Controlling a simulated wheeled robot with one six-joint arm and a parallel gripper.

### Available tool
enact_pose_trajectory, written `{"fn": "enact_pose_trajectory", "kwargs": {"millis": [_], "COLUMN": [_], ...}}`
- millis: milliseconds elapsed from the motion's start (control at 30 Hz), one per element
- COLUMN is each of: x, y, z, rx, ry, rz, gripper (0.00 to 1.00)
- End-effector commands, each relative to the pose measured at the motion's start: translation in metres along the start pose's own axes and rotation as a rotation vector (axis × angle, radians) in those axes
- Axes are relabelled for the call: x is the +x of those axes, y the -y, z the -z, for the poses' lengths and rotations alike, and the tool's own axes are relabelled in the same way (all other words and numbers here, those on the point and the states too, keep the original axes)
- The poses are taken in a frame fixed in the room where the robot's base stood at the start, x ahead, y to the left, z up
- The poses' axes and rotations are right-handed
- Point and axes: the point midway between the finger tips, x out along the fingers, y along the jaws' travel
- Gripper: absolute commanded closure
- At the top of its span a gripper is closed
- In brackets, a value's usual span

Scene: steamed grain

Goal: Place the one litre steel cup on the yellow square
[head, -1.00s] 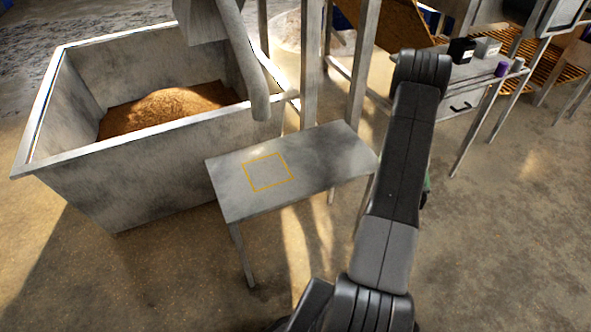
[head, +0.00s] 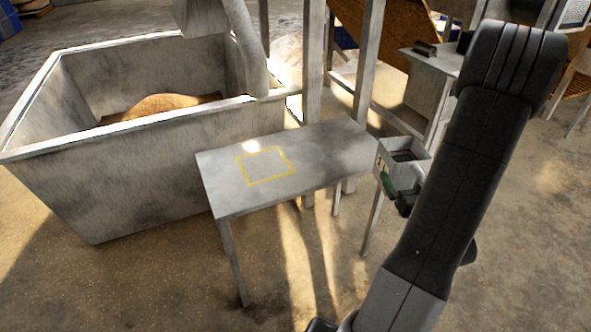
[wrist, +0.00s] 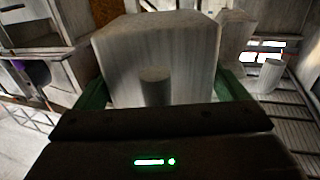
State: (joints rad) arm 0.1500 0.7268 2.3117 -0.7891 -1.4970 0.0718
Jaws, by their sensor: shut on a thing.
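The steel cup (head: 381,160) is a grey, box-shaped vessel with an open top and a dark mark on its side. It is just off the right end of the small steel table. My gripper (head: 390,182) is shut on it, with a green finger showing below its rim. In the wrist view the cup (wrist: 160,50) fills the middle between the green fingers of my gripper (wrist: 160,88). A short round stub shows on its near side. The yellow square (head: 267,181) is a thin outline on the left half of the tabletop, and it is empty.
The small steel table (head: 330,160) is bare apart from the outline. A large steel bin (head: 140,135) with brown grain (head: 170,103) stands to its left. A chute (head: 250,60) hangs above the bin's right side. Steel posts (head: 312,80) rise behind the table.

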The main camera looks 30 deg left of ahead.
Motion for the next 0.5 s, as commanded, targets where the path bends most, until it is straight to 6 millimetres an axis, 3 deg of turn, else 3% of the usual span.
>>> {"fn": "enact_pose_trajectory", "kwargs": {"millis": [33,500], "x": [-0.004,-0.039], "y": [0.004,0.058], "z": [-0.013,-0.056], "rx": [-0.004,-0.002], "ry": [-0.004,-0.003], "rz": [0.019,0.217], "gripper": [0.46,0.46]}}
